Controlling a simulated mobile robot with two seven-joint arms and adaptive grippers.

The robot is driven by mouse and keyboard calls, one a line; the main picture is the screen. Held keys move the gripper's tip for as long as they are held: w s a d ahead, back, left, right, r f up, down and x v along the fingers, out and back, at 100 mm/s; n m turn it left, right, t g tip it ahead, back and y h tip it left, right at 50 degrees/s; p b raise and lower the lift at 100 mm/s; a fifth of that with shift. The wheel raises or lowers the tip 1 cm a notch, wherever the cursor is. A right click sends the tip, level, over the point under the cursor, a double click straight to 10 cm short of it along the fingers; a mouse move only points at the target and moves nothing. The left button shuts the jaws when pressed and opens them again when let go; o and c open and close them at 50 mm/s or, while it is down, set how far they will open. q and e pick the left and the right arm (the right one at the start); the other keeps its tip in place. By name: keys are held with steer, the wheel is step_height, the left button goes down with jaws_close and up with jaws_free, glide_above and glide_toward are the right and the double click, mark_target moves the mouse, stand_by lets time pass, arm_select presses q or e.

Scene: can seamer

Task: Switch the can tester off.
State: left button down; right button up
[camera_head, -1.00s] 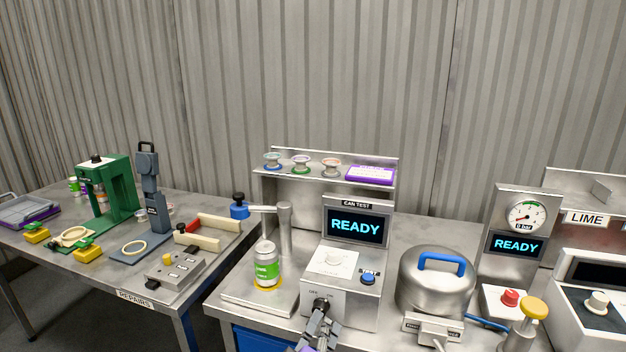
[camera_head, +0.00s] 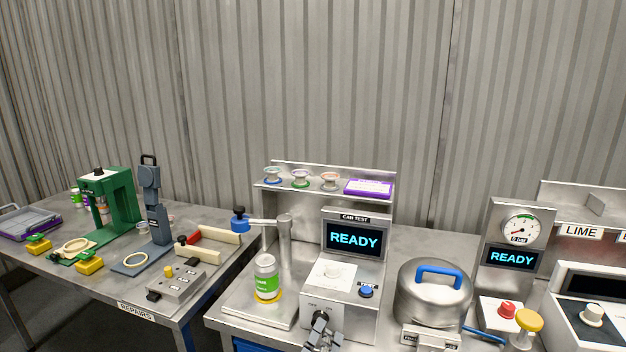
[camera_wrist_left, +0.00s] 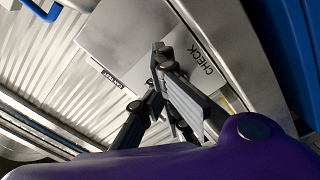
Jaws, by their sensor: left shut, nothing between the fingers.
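The can tester (camera_head: 347,311) is a metal box with a raised screen (camera_head: 353,238) that reads READY under a CAN TEST label. A blue button (camera_head: 366,292) and a white pad (camera_head: 333,273) are on its top. My left gripper (camera_head: 320,320) is shut and empty at the left part of the tester's front face. In the left wrist view my left gripper's fingers (camera_wrist_left: 162,52) are together in front of a metal panel marked CHECK. They hide part of that panel, and I cannot tell whether they touch it. A switch is not clearly visible. My right gripper is not in view.
A green-labelled can (camera_head: 266,277) stands on a plate left of the tester, beneath a metal arm with a blue knob. A domed vessel (camera_head: 434,293) with a blue handle stands close to the right. A shelf (camera_head: 325,190) with small items is behind.

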arm_select(q)
steer(key=shift+r, duration=0.3)
steer(key=shift+s, duration=0.15)
steer(key=shift+f+p+v, duration=0.15)
steer(key=shift+p+v, duration=0.25)
steer(key=shift+v, duration=1.05)
steer(key=shift+f+p+v, duration=0.15)
steer(key=shift+p+v, duration=0.25)
steer(key=shift+v, duration=1.1)
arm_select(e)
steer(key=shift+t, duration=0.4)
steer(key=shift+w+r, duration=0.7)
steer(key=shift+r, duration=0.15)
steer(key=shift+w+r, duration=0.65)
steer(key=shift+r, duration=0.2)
